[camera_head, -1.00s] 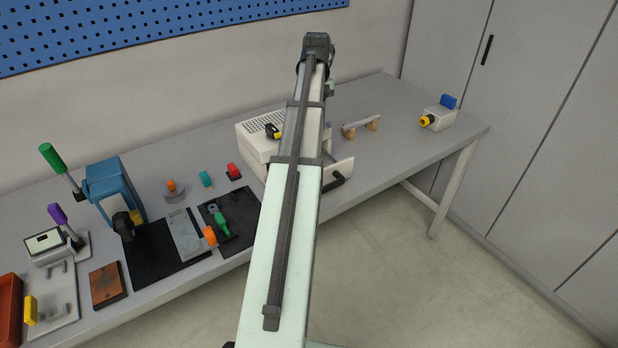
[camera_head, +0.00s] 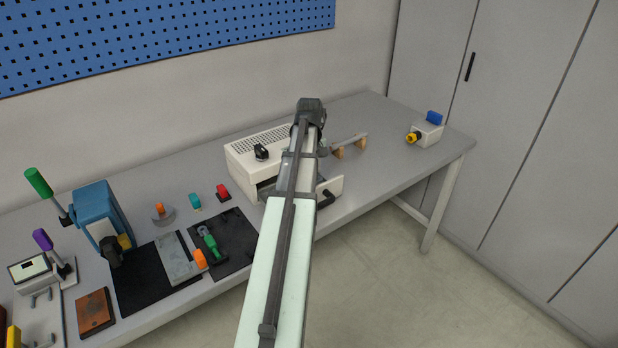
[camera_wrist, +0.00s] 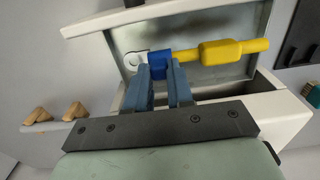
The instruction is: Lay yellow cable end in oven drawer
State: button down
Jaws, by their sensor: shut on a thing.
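The yellow cable end (camera_wrist: 222,52) has a thick yellow sleeve, a blue collar and a metal ring lug. It lies across the picture in the wrist view, over the grey metal floor of the open oven drawer (camera_wrist: 200,75). My gripper (camera_wrist: 164,74) is shut on the blue collar. Whether the cable end touches the drawer floor I cannot tell. In the head view the white oven (camera_head: 240,165) stands on the bench with its drawer pulled out, the white front (camera_head: 335,186) showing. My arm hides my fingers and the cable end there.
A white box with a yellow knob (camera_head: 428,132) is at the far right. Tools and a dark mat (camera_head: 235,255) lie left. The bench between the blocks and white box is clear.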

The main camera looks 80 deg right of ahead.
jog(key=shift+f, duration=1.6)
jog(key=shift+f, duration=0.1)
jog(key=c, duration=1)
grip_release()
notch_tip(320, 180, up, 12)
